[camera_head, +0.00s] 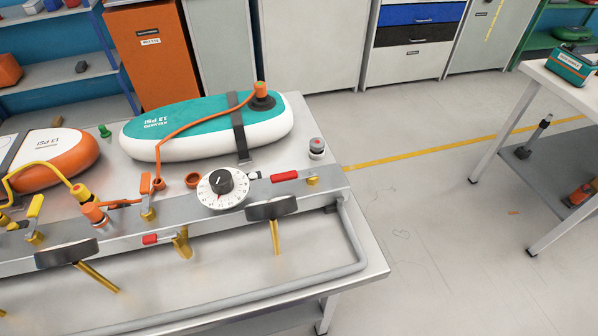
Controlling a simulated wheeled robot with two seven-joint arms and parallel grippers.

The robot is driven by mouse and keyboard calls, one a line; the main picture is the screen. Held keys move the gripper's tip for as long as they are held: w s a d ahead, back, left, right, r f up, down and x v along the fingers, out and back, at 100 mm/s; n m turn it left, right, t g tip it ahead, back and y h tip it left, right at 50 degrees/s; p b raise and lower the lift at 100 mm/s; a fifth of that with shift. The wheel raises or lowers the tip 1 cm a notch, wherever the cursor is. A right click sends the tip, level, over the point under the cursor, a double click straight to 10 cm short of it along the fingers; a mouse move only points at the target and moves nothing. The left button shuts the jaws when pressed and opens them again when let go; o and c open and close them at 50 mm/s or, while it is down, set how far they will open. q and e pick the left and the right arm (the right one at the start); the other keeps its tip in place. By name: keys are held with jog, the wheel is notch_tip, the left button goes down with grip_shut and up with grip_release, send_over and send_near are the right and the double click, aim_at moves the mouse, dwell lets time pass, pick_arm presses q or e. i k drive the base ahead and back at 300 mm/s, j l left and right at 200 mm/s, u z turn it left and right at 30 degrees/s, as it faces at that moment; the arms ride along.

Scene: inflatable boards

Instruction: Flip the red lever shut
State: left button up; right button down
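A red lever handle (285,176) lies roughly level on the metal bench's raised ledge, to the right of the white dial. A small brass fitting (313,181) is at its right end. A second, smaller red handle (150,239) sits on the ledge's front, left of a brass valve piece (181,243). I cannot tell from this view which red part is the task's lever. An orange lever (145,184) and a yellow lever (36,206) stand upright on brass bases farther left. Neither of my grippers is in view.
A teal and white inflatable board (180,125) and an orange one (62,152) lie behind the ledge, with hoses. The white dial (221,188) and dark round parts on brass stems (270,208) crowd the ledge. A grey rail (352,235) runs around the bench's front right.

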aim_at(289, 176)
jog(key=k+l, duration=0.1)
jog(key=l, duration=1.05)
jog(key=k+l, duration=0.15)
jog(key=l, duration=0.4)
